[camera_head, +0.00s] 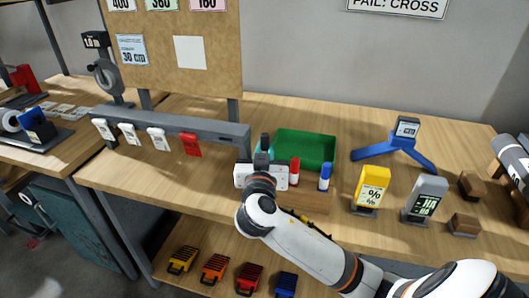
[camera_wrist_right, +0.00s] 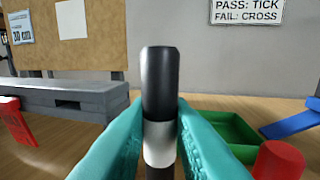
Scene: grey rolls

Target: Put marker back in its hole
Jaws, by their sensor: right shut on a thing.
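A black marker with a white band (camera_wrist_right: 160,85) stands upright between the teal fingers of my right gripper (camera_wrist_right: 158,130), which is shut on it. In the head view the dark top of the marker (camera_head: 265,142) shows above my right gripper (camera_head: 262,160). The wooden marker block (camera_head: 312,202) is just right of the gripper. A red marker (camera_head: 294,172) and a blue marker (camera_head: 325,177) stand upright in it. The red marker's top (camera_wrist_right: 279,160) also shows in the wrist view. The hole and the held marker's lower end are hidden by my gripper and arm. My left gripper is not in view.
A green tray (camera_head: 312,137) lies behind the block. A yellow meter (camera_head: 371,187) and a grey meter (camera_head: 426,198) stand to the right, with a blue stand (camera_head: 397,150) behind. A grey rail (camera_head: 175,122) with hanging tags is at left. The bench is clear at front left.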

